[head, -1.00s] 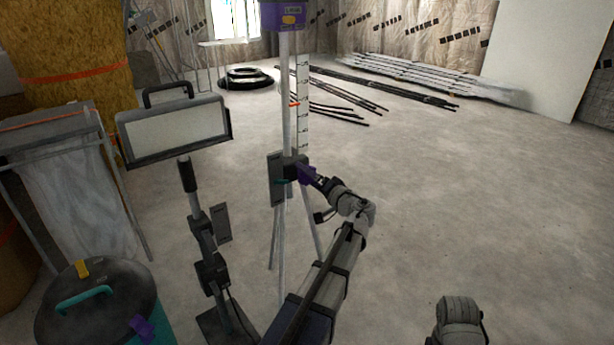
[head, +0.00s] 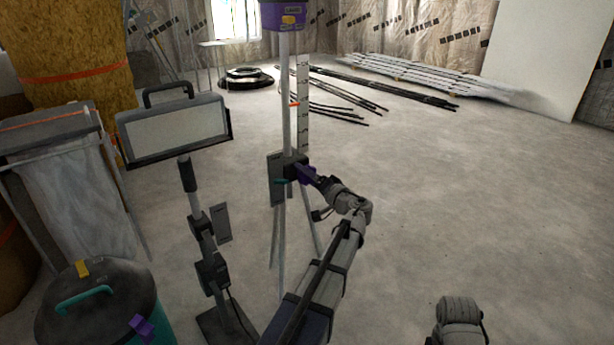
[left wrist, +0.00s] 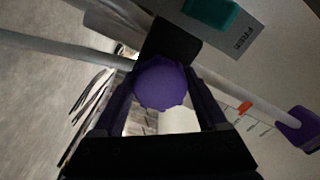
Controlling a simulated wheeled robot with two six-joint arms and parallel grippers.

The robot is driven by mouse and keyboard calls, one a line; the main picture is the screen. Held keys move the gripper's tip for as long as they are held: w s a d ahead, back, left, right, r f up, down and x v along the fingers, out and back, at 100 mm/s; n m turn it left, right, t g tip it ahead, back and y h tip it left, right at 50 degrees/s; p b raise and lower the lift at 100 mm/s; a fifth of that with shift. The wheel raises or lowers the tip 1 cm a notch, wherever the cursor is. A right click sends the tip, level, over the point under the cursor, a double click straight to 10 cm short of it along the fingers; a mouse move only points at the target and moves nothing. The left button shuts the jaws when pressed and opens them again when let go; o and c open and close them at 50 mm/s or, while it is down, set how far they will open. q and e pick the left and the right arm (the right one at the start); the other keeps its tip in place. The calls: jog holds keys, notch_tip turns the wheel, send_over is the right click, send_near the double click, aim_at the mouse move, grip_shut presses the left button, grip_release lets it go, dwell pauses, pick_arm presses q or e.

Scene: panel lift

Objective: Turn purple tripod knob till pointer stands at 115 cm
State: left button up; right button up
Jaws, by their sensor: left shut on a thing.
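The tripod (head: 285,110) stands upright in the middle of the head view, with a purple laser unit (head: 283,15) on top. Its purple knob (left wrist: 161,82) shows between my left gripper's fingers in the left wrist view. My left gripper (head: 304,174) is shut on the knob and hides it in the head view. A white scale strip (head: 303,125) runs beside the pole. The orange pointer (head: 295,103) lies across its upper middle part and also shows in the left wrist view (left wrist: 244,107). The scale figures are too small to read. My right gripper is out of view.
A work lamp (head: 174,130), a black stand (head: 204,240) and a dark-lidded drum (head: 95,310) are on the left. Pipes (head: 370,87) lie behind. The floor on the right is clear.

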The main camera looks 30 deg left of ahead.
pick_arm(q)
jog(key=shift+c, duration=1.3)
jog(key=shift+m, duration=3)
jog(key=o, duration=1.3)
jog(key=v, duration=0.8)
jog(key=shift+a, duration=0.1)
